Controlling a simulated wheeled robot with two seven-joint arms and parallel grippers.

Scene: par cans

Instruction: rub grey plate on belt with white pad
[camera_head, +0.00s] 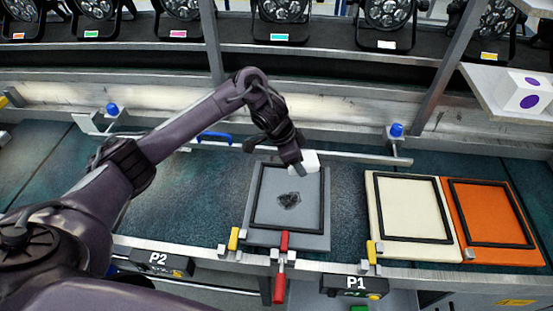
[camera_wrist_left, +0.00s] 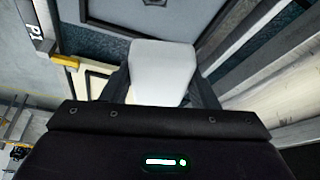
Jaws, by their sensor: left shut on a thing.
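The grey plate (camera_head: 312,223) lies on the dark green belt (camera_head: 348,200), with a black square frame on it and a dark smudge (camera_head: 289,200) inside the frame. My left gripper (camera_head: 303,170) is shut on the white pad (camera_head: 311,160) at the plate's far edge. The pad also shows between the fingers in the left wrist view (camera_wrist_left: 162,72). Whether the pad touches the plate I cannot tell. My right gripper is in neither view.
A cream plate (camera_head: 408,249) and an orange plate (camera_head: 497,255) lie to the right. A red clamp (camera_head: 280,288) stands at the grey plate's near edge. A metal rail (camera_head: 350,157) with blue knobs runs behind.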

